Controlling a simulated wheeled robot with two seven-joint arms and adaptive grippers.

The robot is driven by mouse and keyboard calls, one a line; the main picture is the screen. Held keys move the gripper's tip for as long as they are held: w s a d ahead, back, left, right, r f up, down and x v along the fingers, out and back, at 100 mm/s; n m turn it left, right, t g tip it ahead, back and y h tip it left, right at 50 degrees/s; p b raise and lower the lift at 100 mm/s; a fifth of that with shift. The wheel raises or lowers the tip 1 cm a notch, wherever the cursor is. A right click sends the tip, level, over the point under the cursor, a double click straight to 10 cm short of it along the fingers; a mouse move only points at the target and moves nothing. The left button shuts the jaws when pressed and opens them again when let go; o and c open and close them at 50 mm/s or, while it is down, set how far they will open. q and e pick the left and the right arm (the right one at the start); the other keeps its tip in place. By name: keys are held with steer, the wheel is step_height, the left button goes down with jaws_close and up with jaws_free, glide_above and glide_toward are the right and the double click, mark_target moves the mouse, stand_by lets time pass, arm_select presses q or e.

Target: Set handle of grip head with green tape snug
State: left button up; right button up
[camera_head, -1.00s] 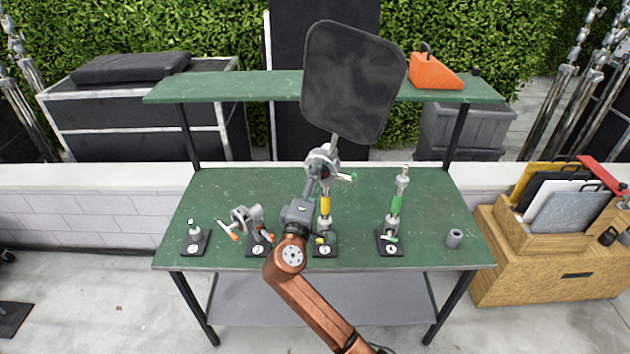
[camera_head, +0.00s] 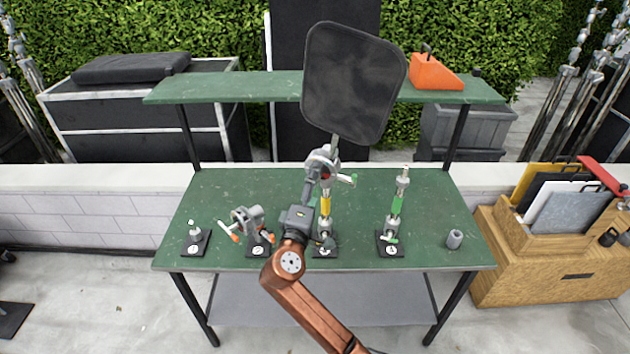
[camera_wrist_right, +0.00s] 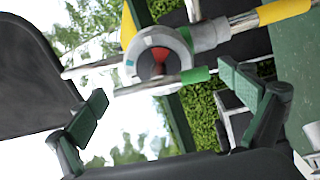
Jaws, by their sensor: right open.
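The grip head (camera_head: 325,162) sits on top of the post with yellow tape (camera_head: 325,206), holding a black panel's rod. A small handle with a green end (camera_head: 348,180) sticks out to its right. In the right wrist view the round grip head (camera_wrist_right: 157,55) and the green piece (camera_wrist_right: 195,75) lie ahead, between the fingers in the picture. My right gripper (camera_wrist_right: 165,102) is open and empty, with no visible contact. In the head view its wrist is just below the grip head, and its fingers are hard to make out. Another post with green tape (camera_head: 397,205) stands to the right. My left gripper is not in view.
The black panel (camera_head: 353,82) rises above the head, in front of the shelf (camera_head: 230,87). A clamp with orange-tipped handles (camera_head: 247,222) and a small stud on a base (camera_head: 195,238) stand left. A grey cylinder (camera_head: 455,239) stands at the right of the green table (camera_head: 430,190).

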steer(key=v, duration=1)
steer(key=shift+s, duration=0.35)
steer(key=shift+a, duration=0.1)
